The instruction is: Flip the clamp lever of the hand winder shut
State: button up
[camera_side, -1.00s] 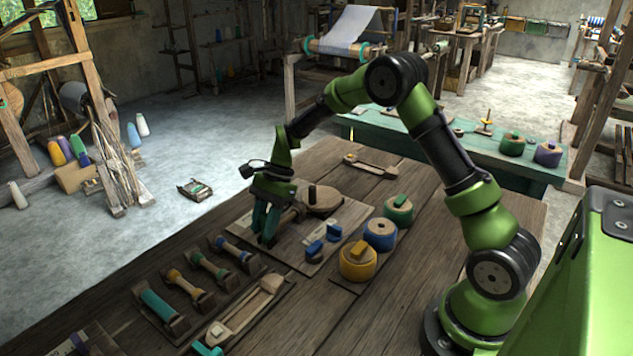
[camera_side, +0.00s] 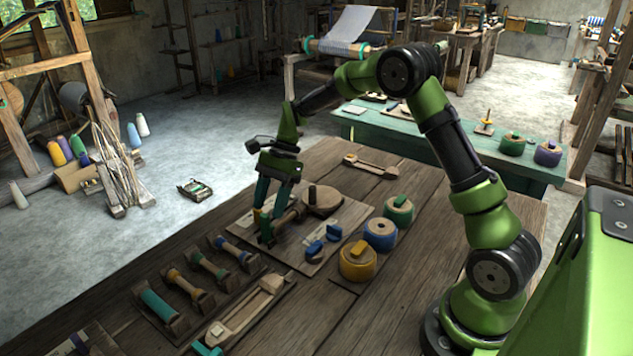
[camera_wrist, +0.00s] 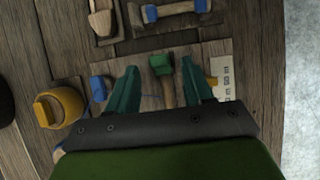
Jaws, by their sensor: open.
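The hand winder is on a pale board (camera_side: 345,217) on the bench, with a round wooden wheel (camera_side: 322,203) and a wooden shaft (camera_side: 288,216). A green block (camera_side: 265,228) is at the shaft's near end. It also shows in the wrist view (camera_wrist: 161,64). A small yellow piece (camera_wrist: 212,82) is beside it; blue pieces (camera_side: 314,249) are on the other side. I cannot tell which piece is the clamp lever. My gripper (camera_side: 268,211) is open and empty above the shaft's end. In the wrist view its teal fingers (camera_wrist: 160,92) are either side of the shaft.
Yellow (camera_side: 358,263), blue (camera_side: 380,234) and green (camera_side: 399,209) round spools stand right of the board. Several bobbins (camera_side: 209,264) lie in a rack at the near left. A wooden shuttle (camera_side: 245,308) lies in front. Bare bench is at the front right.

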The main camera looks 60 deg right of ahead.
jog(key=v, duration=1.1)
jog(key=shift+d+r, duration=0.2)
jog(key=shift+r, duration=0.15)
jog(key=s+a+r+n+t+h, duration=0.1)
jog(key=s+a+n+t, duration=0.1)
jog(key=s, duration=0.5)
jog(key=s+a+r+n+t+h, duration=0.1)
jog(key=s+a+r+n+t, duration=0.1)
jog(key=s+a+n, duration=0.2)
jog(key=s+a+r+n+t+h, duration=0.1)
jog(key=s+a+r+n+t, duration=0.1)
jog(key=s+n, duration=0.6)
jog(key=s+a+t, duration=0.1)
jog(key=s+a, duration=0.1)
jog(key=s, duration=0.2)
jog(key=shift+s+h, duration=0.25)
jog(key=shift+h, duration=0.15)
